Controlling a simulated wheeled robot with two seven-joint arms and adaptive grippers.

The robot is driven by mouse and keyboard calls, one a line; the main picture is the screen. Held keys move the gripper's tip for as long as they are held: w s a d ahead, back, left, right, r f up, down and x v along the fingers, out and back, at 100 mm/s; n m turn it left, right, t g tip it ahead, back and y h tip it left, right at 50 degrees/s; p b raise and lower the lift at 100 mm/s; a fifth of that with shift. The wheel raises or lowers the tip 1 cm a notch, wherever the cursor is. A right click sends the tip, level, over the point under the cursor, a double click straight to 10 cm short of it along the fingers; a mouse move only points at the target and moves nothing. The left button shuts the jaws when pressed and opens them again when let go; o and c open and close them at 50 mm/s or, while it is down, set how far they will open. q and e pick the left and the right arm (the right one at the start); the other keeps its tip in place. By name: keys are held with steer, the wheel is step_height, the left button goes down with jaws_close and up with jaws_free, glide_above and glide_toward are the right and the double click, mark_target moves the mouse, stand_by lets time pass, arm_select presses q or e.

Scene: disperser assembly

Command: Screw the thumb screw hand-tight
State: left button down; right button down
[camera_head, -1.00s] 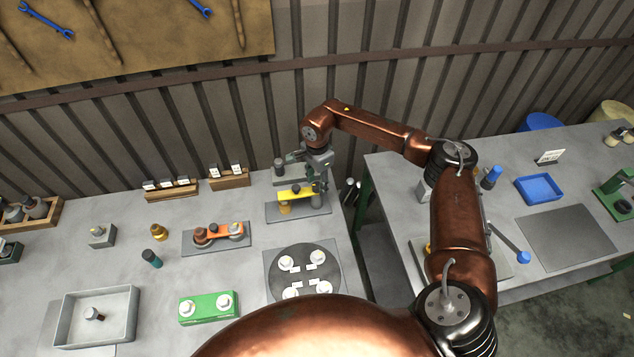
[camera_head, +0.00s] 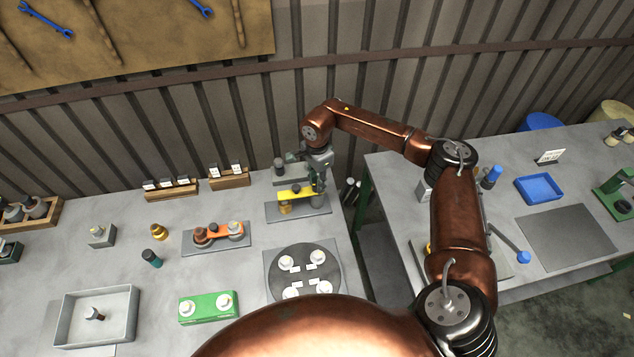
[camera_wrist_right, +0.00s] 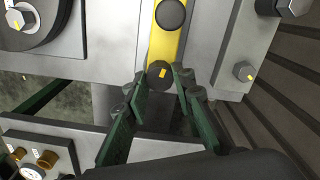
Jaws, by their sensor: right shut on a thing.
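The thumb screw (camera_wrist_right: 160,72) is a dark round knob with a small yellow mark, at the near end of a yellow bar (camera_wrist_right: 166,43) in the right wrist view. My right gripper (camera_wrist_right: 162,80) has its green fingers closed on the knob from both sides. In the head view, the yellow bar (camera_head: 291,192) lies over a grey base plate (camera_head: 287,217) at the back right of the left table. My right gripper (camera_head: 318,187) points down at the bar's right end, hiding the screw there. My left gripper is not in view.
A second dark round knob (camera_wrist_right: 171,13) sits farther along the bar. A dark disc fixture (camera_head: 304,272) with white round parts lies in front. An orange part (camera_head: 218,231) on a plate and a green block (camera_head: 208,307) stand to the left. A gap separates the two tables.

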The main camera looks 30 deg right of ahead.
steer(key=m, duration=1.2)
steer(key=shift+r+m, duration=0.1)
steer(key=shift+m, duration=0.2)
steer(key=m, duration=0.4)
steer(key=shift+p, duration=0.3)
steer(key=shift+m+p, duration=0.4)
steer(key=shift+m, duration=2)
steer(key=c, duration=1.6)
jaws_free()
